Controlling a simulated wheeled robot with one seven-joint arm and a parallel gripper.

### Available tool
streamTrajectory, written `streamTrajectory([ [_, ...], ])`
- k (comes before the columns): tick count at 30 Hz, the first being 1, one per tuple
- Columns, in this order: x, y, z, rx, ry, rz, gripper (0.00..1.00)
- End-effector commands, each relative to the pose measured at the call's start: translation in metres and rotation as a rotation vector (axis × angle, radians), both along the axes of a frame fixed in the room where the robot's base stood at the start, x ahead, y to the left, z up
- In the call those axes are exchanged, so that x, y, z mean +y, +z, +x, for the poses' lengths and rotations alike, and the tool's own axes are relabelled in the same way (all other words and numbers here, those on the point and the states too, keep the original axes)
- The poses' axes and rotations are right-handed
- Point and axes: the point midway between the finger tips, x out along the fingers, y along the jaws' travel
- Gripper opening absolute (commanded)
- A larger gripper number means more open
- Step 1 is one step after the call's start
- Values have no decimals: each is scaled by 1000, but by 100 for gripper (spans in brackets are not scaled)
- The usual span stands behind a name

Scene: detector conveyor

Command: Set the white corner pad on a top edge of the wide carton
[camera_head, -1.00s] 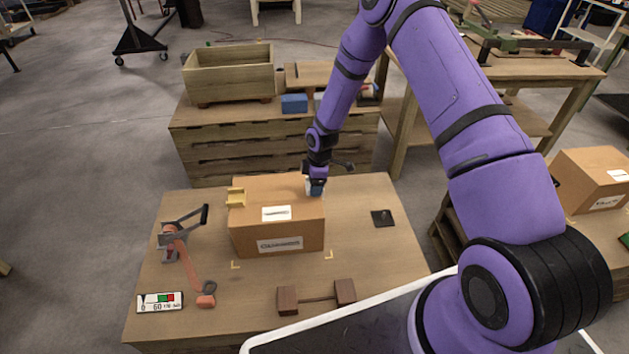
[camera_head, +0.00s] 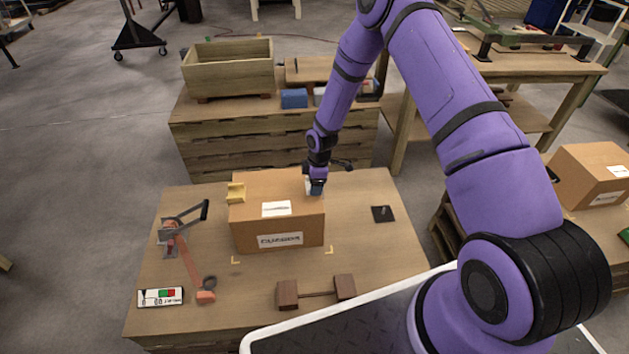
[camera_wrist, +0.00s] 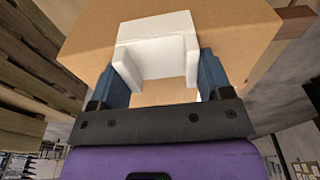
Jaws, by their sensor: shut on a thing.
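The wide carton (camera_head: 275,225) is a brown box with white labels, standing on the wooden table. My gripper (camera_head: 315,188) is at the right part of its top, near the right edge. In the wrist view my gripper (camera_wrist: 165,85) is shut on the white corner pad (camera_wrist: 157,40), with a blue finger at each side. The pad sits over an edge of the carton (camera_wrist: 90,35) in that view; whether it bears on it fully I cannot tell. In the head view the pad (camera_head: 308,186) is mostly hidden by my gripper.
A yellowish corner piece (camera_head: 236,192) sits on the carton's left top edge. An orange-handled tool (camera_head: 185,260), a small display (camera_head: 161,297), a brown two-block piece (camera_head: 316,292) and a dark square plate (camera_head: 383,215) lie around the carton. A wooden crate (camera_head: 230,70) stands behind.

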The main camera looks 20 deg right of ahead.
Motion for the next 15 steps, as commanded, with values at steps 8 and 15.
streamTrajectory([
  [8, 0, -3, 0, 0, 0, 0, 97],
  [15, 0, -3, 0, 0, 0, 0, 100],
])
